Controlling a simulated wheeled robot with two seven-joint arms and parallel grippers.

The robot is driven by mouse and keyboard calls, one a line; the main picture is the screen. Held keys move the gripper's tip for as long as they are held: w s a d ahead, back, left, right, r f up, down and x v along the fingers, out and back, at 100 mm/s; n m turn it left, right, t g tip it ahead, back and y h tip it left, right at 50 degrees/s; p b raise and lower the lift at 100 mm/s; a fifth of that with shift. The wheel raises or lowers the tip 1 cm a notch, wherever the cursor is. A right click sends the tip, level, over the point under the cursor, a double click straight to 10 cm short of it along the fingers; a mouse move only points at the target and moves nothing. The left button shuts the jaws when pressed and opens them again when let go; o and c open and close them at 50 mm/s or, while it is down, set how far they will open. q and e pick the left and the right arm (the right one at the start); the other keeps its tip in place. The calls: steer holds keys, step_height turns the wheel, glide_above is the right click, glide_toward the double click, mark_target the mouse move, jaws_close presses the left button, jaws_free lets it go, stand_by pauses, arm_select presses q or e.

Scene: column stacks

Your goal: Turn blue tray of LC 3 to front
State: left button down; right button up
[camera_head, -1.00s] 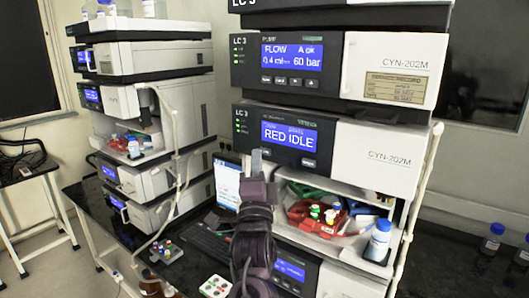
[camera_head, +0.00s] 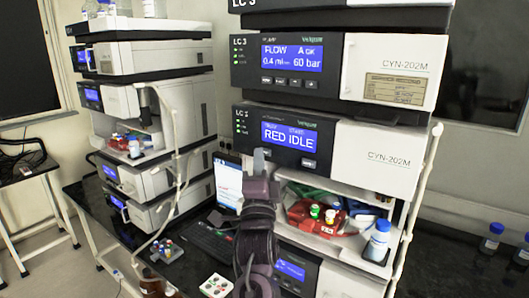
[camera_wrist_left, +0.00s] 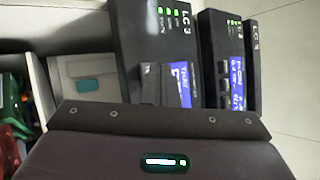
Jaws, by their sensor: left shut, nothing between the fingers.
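The LC 3 stack fills the right half of the head view. Its sampler module (camera_head: 375,150) has a display (camera_head: 290,134) reading "RED IDLE". In the open bay below, the red tray (camera_head: 325,229) is at the front with capped vials. A green tray (camera_head: 303,191) is behind it at the left. The blue tray (camera_head: 357,207) is behind at the right, partly hidden. My left gripper (camera_head: 260,160) is shut and empty, pointing up close to the sampler's lower front edge below the display; I cannot tell whether it touches. My right gripper is out of view.
A blue-capped bottle (camera_head: 378,240) stands at the bay's right front. Another instrument stack (camera_head: 150,110) stands at the left. A white plate with colored dots (camera_head: 216,285) and small vials (camera_head: 167,250) are on the dark bench.

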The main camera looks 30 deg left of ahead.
arm_select(q)
steer(key=shift+w, duration=0.4)
stand_by(0.3)
steer(key=shift+s, duration=0.1)
steer(key=shift+s+p, duration=0.35)
steer(key=shift+s, duration=0.4)
steer(key=s, duration=0.5)
steer(key=shift+a+p, duration=0.25)
steer(key=shift+p, duration=0.1)
steer(key=shift+f, duration=0.1)
stand_by(5.1)
